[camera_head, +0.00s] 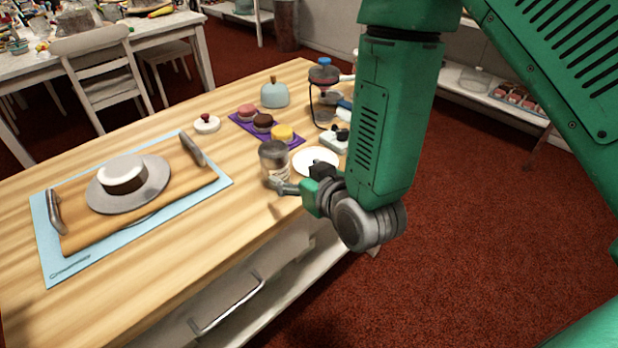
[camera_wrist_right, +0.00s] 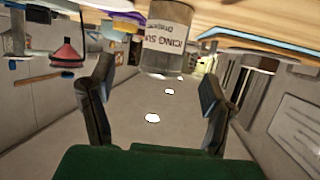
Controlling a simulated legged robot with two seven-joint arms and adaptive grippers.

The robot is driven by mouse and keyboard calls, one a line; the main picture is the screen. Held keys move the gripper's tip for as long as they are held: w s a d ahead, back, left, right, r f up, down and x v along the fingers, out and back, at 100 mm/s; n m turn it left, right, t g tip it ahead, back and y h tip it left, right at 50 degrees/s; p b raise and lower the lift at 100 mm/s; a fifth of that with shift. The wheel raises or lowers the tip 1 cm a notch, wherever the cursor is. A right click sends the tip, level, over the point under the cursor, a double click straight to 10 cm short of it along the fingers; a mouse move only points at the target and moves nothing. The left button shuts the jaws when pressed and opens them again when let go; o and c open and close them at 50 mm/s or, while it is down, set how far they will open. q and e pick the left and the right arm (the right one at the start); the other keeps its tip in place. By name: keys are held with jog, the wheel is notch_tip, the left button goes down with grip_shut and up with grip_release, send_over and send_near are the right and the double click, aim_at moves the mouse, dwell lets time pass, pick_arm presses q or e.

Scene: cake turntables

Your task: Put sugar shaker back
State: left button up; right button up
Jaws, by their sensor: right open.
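The sugar shaker (camera_head: 274,157) is a grey cylinder standing upright on the wooden table, near its front edge. In the right wrist view the shaker (camera_wrist_right: 168,38) shows upside down, with a white label reading "ICING SU…". My right gripper (camera_head: 287,187) is at the table's front edge, just in front of the shaker's lower part. In the right wrist view my right gripper (camera_wrist_right: 157,88) is open, and the shaker shows beyond the gap between its fingers. I cannot tell whether a finger touches it. My left gripper is not in view.
A white plate (camera_head: 316,160) lies right of the shaker. Behind are a purple tray (camera_head: 247,124) with small cakes and a blue-grey dome (camera_head: 274,95). At left, a wooden board (camera_head: 82,233) with metal handles carries a turntable (camera_head: 150,190) and cake (camera_head: 122,180). Bare table lies between board and shaker.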

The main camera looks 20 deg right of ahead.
jog(key=s+a+r, duration=0.1)
jog(key=s+r, duration=0.1)
jog(key=s, duration=0.3)
jog(key=s+d+f+g, duration=0.3)
jog(key=s+f+g, duration=0.1)
jog(key=s+f, duration=0.4)
jog(key=s+d+f+g+h, duration=0.1)
jog(key=s+d+f+g, duration=0.2)
jog(key=s+f, duration=0.4)
jog(key=s+d+f+g+h, duration=0.1)
jog(key=s+d+f+g, duration=0.3)
jog(key=s+f+g, duration=0.2)
notch_tip(320, 180, down, 3)
jog(key=s, duration=0.2)
jog(key=shift+s+m, duration=0.35)
jog(key=shift+m, duration=0.05)
jog(key=shift+d, duration=0.1)
